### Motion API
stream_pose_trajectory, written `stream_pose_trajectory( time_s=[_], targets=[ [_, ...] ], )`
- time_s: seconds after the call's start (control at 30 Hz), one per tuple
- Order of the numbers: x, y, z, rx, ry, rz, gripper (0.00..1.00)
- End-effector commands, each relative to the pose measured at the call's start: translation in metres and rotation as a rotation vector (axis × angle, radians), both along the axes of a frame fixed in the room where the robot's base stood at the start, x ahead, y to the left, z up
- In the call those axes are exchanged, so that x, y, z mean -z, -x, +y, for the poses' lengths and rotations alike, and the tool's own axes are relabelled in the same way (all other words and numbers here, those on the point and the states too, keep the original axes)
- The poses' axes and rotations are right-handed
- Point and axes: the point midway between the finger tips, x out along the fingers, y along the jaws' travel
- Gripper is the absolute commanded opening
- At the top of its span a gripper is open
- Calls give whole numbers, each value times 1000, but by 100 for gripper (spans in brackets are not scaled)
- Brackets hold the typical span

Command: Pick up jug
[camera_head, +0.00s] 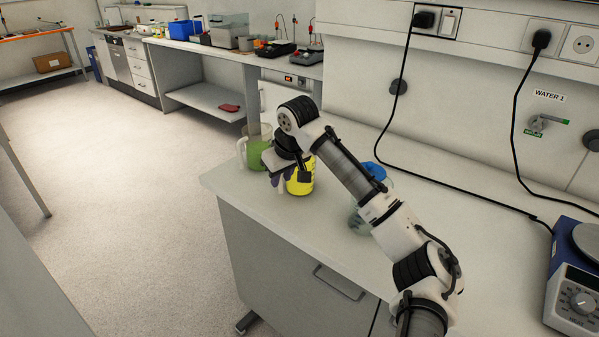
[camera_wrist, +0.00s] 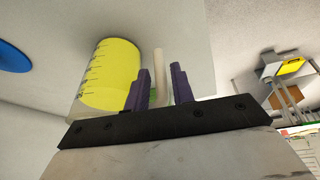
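A clear jug with green liquid (camera_head: 257,153) and a pale handle on its left stands near the counter's far left corner. A container with yellow contents (camera_head: 302,183) stands to its right, partly behind my gripper; its graduation marks show in the wrist view (camera_wrist: 108,78). My gripper (camera_head: 279,185) is low at these two, pointing down. In the wrist view its purple fingers (camera_wrist: 164,88) are apart. A pale upright strip, like a handle, shows between them with a bit of green beside it. I cannot tell which container the strip belongs to or whether the fingers touch it.
A blue-lidded container (camera_head: 374,171) stands partly behind my arm. A blue device with a dial (camera_head: 575,285) sits at the right. Black cables run along the wall and counter (camera_head: 455,190). The counter's left edge is close to the jug.

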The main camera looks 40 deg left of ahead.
Motion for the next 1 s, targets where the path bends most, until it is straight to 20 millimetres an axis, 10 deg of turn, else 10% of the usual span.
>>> stream_pose_trajectory(
  time_s=[1.0],
  targets=[
    [17,-3,8,-2,-4,-3,0]
  ],
)
